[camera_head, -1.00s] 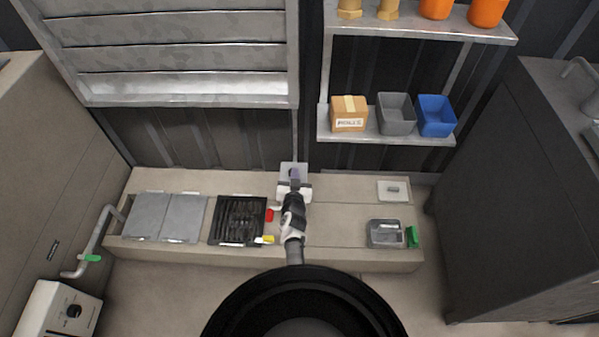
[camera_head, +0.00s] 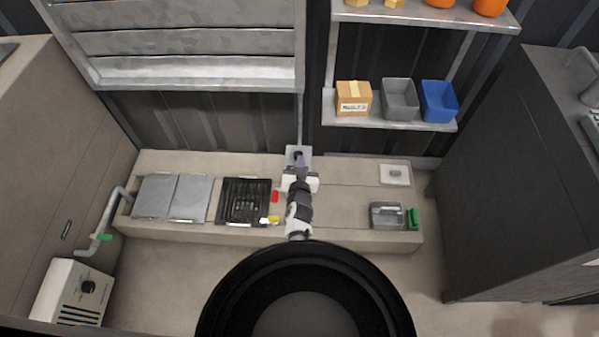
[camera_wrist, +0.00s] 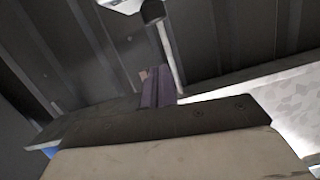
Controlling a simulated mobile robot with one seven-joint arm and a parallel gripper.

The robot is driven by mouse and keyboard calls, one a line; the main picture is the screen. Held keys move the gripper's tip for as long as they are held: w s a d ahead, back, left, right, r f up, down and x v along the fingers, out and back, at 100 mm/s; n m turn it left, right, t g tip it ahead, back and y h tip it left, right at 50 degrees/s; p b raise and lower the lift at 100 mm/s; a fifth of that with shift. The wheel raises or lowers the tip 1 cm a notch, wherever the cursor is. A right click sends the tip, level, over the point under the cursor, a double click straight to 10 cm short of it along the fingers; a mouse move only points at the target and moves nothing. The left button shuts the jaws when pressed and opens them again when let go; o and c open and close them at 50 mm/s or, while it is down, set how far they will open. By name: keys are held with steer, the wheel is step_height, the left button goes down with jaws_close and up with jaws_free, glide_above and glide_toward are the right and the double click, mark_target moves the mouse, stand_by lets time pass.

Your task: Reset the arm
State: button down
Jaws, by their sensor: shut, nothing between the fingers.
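My arm reaches away from me over the long low bench, in the middle of the head view. My gripper (camera_head: 299,169) is at its far end, in front of a small pale plate (camera_head: 305,150) by the wall. The gripper is shut and holds nothing. A small purple part (camera_head: 298,156) shows against the plate. The wrist view shows a purple block (camera_wrist: 150,88) close ahead, beside a pale rod with a black knob (camera_wrist: 152,11). I cannot tell whether the gripper touches any of these.
On the bench (camera_head: 345,205) are grey lids (camera_head: 172,197), a black grate (camera_head: 245,201), red (camera_head: 275,196) and yellow (camera_head: 270,219) pieces, and a grey tray (camera_head: 388,214). Shelves above hold a cardboard box (camera_head: 353,98), a grey bin (camera_head: 399,99) and a blue bin (camera_head: 438,102). A dark cabinet (camera_head: 510,190) stands right.

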steer(key=s, duration=0.2)
steer(key=s+r, duration=0.1)
steer(key=s, duration=0.2)
steer(key=shift+w, duration=0.1)
